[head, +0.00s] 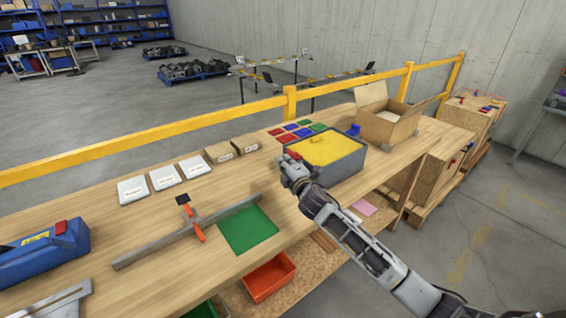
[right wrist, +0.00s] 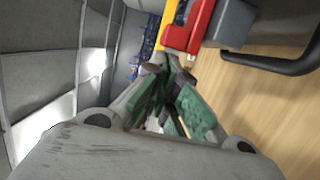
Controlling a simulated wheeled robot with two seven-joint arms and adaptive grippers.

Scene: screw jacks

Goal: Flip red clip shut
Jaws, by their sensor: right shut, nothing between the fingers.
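A red clip (right wrist: 199,25) is on the edge of a grey case with a yellow top in the right wrist view, where the grey side (right wrist: 235,20) and the yellow part (right wrist: 170,14) both show beside it. In the head view, the grey case (head: 342,168) stands on the bench, and a bit of the red clip (head: 293,154) shows at its left end. My right gripper (head: 286,163) is at that end. Its green-padded fingers (right wrist: 170,64) are shut and empty, with their tips just below the clip. I cannot tell whether they touch it. My left gripper is out of view.
A dark handle (right wrist: 283,66) sticks out from the case. On the bench are a green mat (head: 248,230), a long metal bar with an orange clamp (head: 195,227), white packets (head: 165,177) and an open cardboard box (head: 388,124). A yellow rail (head: 150,134) runs behind.

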